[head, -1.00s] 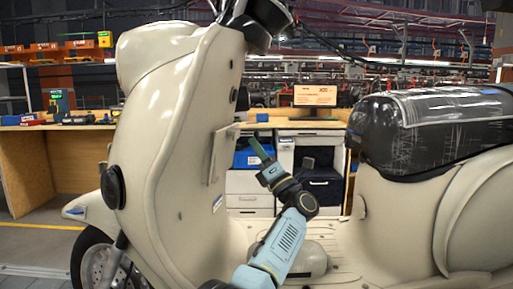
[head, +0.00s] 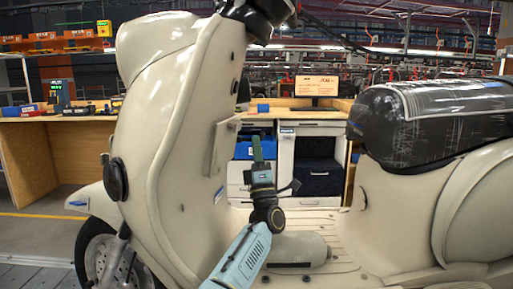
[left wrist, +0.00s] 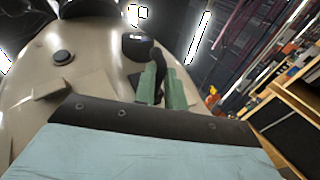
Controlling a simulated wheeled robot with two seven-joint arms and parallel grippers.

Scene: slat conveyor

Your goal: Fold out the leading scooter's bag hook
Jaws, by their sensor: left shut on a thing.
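The leading scooter (head: 170,130) is cream and stands side-on in the head view, its front to the left. My left gripper (head: 257,145) points up behind its front shield, above the footboard. In the left wrist view the green fingers (left wrist: 160,78) are closed on a dark curved piece, the bag hook (left wrist: 157,58). The hook comes off a black mount on the cream panel. The fingers hide its lower end, so I cannot tell how far it is folded out. In the head view I cannot make the hook out clearly. My right gripper is not in view.
The scooter's seat (head: 430,120) is wrapped in clear film, right of my arm. The handlebar (head: 260,15) hangs above my gripper. A pale box-like panel (head: 222,147) juts from the shield, just left of the fingers. A wooden workbench (head: 60,160) stands behind.

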